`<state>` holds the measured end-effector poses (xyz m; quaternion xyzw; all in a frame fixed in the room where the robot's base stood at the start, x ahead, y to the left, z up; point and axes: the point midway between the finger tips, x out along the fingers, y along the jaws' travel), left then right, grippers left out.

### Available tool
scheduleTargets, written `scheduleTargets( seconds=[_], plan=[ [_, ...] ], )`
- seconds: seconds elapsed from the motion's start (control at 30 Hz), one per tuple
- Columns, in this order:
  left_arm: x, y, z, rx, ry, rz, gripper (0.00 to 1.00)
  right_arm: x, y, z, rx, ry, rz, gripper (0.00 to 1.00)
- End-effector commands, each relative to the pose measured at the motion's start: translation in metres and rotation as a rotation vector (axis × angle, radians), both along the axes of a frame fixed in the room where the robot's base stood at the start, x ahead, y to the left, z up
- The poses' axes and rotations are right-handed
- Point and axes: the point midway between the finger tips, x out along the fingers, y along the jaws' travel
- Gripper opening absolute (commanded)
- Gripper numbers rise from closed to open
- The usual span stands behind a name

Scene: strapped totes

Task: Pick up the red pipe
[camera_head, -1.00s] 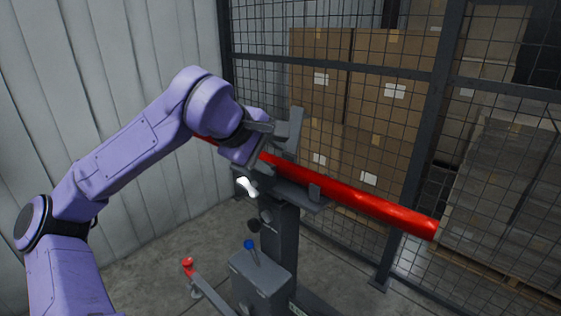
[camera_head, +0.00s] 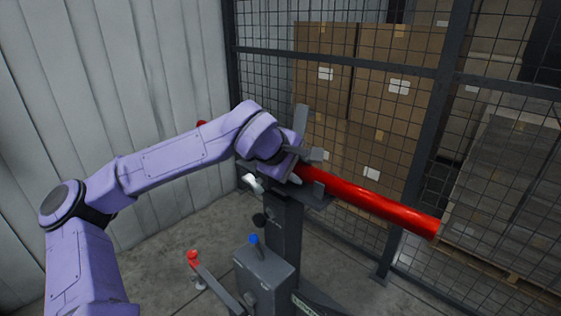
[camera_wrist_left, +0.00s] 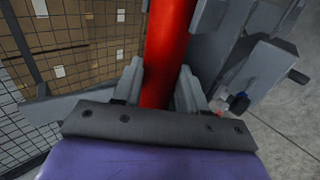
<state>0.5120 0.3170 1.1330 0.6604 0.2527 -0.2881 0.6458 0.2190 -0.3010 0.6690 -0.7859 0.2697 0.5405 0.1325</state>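The long red pipe (camera_head: 375,202) lies across the top of a grey stand (camera_head: 284,225), its near end sticking out to the right. A bit of its far end shows behind my arm. My left gripper (camera_head: 303,167) is at the pipe's middle, by the stand's top bracket. In the left wrist view the pipe (camera_wrist_left: 168,45) runs between the two fingers of my left gripper (camera_wrist_left: 161,72). The fingers stand on either side of it, very close, and look open; contact is not clear. My right gripper is not in view.
The stand's bracket has an upright plate (camera_head: 301,118) close to my left gripper. Below are a grey box with a blue knob (camera_head: 254,239) and a red-tipped lever (camera_head: 193,257). A wire fence (camera_head: 345,65) with cartons behind it closes off the back; a ribbed wall is left.

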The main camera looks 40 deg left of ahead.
Motion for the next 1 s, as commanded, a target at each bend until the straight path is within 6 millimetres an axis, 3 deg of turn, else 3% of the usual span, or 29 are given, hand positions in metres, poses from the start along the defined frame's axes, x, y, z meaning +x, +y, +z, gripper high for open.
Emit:
scheduleTargets(
  seconds=[0.27, 0.43, 0.7, 0.8, 1.0],
  plan=[
    [0.000, 0.000, 0.008, 0.001, -0.005, 0.001, 0.00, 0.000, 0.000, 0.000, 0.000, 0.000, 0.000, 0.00],
    [0.000, 0.000, 0.035, 0.000, -0.009, 0.002, 0.00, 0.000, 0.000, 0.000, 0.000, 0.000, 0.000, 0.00],
    [-0.054, -0.001, 0.096, 0.001, -0.014, 0.001, 0.00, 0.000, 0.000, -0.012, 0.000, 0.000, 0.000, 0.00],
    [-0.086, -0.001, 0.105, -0.001, -0.011, 0.001, 0.00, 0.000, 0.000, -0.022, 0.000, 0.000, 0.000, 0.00],
    [-0.126, -0.002, 0.124, 0.000, -0.007, 0.001, 0.00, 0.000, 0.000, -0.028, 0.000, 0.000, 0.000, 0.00]
  ],
)
